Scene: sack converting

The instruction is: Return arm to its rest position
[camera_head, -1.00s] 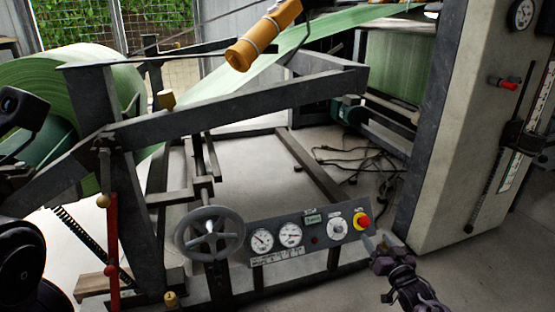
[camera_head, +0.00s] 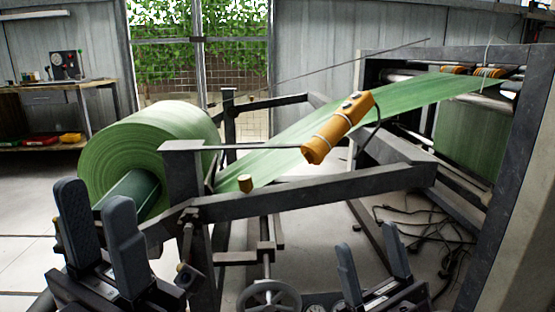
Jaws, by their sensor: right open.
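My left gripper (camera_head: 94,192) is at the lower left, with its two dark fingers pointing up and a gap between them. It appears open and empty, in front of the green roll. My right gripper (camera_head: 367,236) is at the bottom right of centre, with its fingers apart and nothing between them. It appears in front of the machine's lower frame and clear of the orange pendant. Most of both arms is out of view below.
A large green roll (camera_head: 150,135) sits at left, its web (camera_head: 290,135) running up right. Dark frame beams (camera_head: 320,196) cross the middle. A handwheel (camera_head: 268,297) shows at the bottom edge. Cables (camera_head: 425,222) lie on the floor at right.

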